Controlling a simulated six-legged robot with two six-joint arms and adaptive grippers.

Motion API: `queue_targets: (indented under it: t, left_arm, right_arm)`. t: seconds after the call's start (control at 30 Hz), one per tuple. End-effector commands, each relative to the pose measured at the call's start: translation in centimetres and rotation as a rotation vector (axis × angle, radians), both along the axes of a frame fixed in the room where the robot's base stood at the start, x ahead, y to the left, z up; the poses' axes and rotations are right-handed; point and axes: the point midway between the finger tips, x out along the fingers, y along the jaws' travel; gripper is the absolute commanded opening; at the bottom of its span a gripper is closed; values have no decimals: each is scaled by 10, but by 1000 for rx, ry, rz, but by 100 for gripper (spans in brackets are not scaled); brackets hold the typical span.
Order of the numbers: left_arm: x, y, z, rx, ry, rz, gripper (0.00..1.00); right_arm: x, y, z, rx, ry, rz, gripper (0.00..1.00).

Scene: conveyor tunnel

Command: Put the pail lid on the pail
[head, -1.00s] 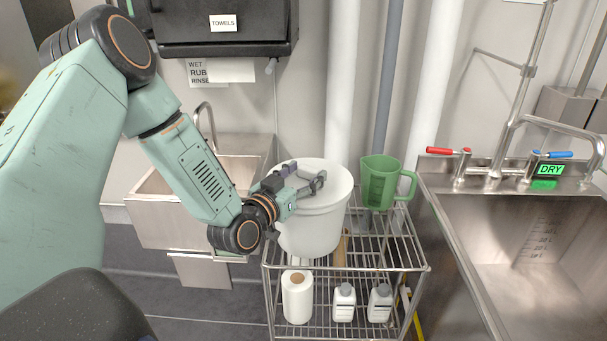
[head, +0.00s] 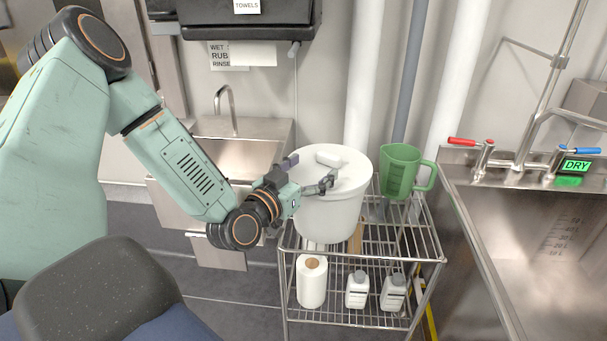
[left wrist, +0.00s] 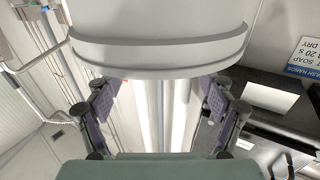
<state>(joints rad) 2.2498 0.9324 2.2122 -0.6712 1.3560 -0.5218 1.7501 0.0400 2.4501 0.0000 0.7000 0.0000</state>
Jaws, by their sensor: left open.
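The white pail (head: 328,222) stands upright on the top shelf of a wire rack; its upper part fills the top of the left wrist view (left wrist: 160,18). The white lid (head: 350,173) with a small raised block handle (head: 328,155) lies on top of the pail, looking level and covering its mouth. Whether its rim is fully pressed down I cannot tell. My left gripper (head: 308,169) is open and empty at the left side of the lid, its fingers spread apart near the handle. In the left wrist view the two finger pads (left wrist: 162,102) are wide apart with nothing between them.
A green jug (head: 400,172) stands on the rack (head: 410,237) right of the pail. A paper roll (head: 312,282) and two white bottles (head: 358,290) are on the lower shelf. A steel sink (head: 540,240) is at the right, a smaller basin (head: 235,155) behind my arm.

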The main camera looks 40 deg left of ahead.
Motion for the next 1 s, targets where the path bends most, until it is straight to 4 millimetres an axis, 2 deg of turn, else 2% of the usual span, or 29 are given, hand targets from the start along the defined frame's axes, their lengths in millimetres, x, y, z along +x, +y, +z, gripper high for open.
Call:
queue_targets:
  t: [0.4, 1.0]
  left_arm:
    - [-27, 0, 0, -4, 0, 2, 82]
    - [-31, -2, 0, 0, -2, -2, 82]
  right_arm:
    - [0, 0, 0, 0, 0, 0, 48]
    - [0, 0, 0, 0, 0, 0, 48]
